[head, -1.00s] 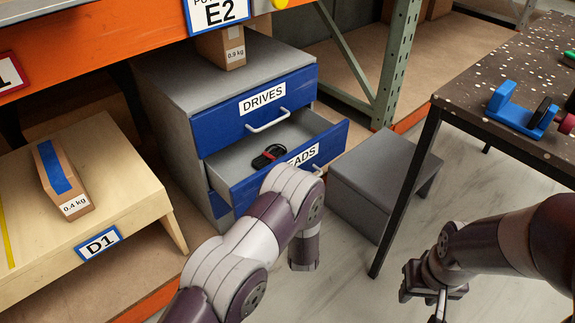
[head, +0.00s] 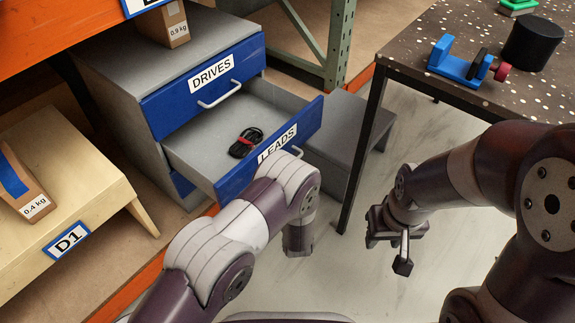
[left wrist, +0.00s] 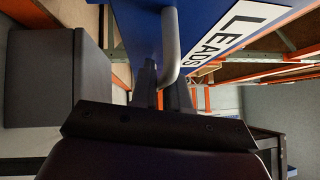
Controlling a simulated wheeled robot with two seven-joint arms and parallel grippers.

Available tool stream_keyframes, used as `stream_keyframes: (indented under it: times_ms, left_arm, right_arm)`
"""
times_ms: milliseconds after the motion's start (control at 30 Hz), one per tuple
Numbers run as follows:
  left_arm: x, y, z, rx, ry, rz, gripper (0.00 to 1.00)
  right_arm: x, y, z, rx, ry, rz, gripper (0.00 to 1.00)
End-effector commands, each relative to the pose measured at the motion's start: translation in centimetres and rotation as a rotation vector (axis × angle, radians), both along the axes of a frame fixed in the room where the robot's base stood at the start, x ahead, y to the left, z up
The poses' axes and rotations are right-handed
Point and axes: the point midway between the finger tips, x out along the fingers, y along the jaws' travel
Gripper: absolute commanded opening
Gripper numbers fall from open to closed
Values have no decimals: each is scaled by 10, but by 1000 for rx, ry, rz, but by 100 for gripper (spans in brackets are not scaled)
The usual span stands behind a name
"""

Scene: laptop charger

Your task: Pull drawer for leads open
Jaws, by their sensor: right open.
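The drawer marked LEADS (head: 262,160) is the blue-fronted lower drawer of a grey cabinet, standing well out, with a black coiled lead with a red part (head: 246,142) inside. Its handle (head: 298,152) is mostly hidden by my left arm in the head view. In the left wrist view the handle (left wrist: 171,40) runs down between the fingers of my left gripper (left wrist: 162,92), which appears shut on it. The left fingers are hidden in the head view. My right gripper (head: 394,246) is open and empty over the floor, right of the drawer.
The DRIVES drawer (head: 205,85) above is shut. A grey step stool (head: 345,125) stands just right of the open drawer. A dark speckled table (head: 430,85) is at the upper right. A wooden stand marked D1 (head: 70,190) is at left.

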Motion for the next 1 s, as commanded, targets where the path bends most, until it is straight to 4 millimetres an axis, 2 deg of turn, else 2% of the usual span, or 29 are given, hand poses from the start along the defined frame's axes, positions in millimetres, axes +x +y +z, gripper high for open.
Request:
stream_keyframes:
  times_ms: [33,67,333,433,600,800,1000]
  left_arm:
    - [0,0,0,0,1,-1,28]
    - [0,0,0,0,1,-1,33]
    - [-1,0,0,0,1,-1,33]
    - [-9,-2,1,2,3,-2,33]
    - [-52,-7,0,6,4,-7,33]
    - [-101,-12,-10,4,3,-6,33]
    - [-124,-14,-16,1,1,-2,33]
  right_arm:
    - [0,0,0,0,0,0,43]
    - [0,0,0,0,0,0,43]
    - [0,0,1,0,0,0,43]
    - [0,0,8,0,0,0,43]
    - [0,0,31,0,0,0,43]
    - [0,0,49,0,0,0,43]
    - [0,0,53,0,0,0,43]
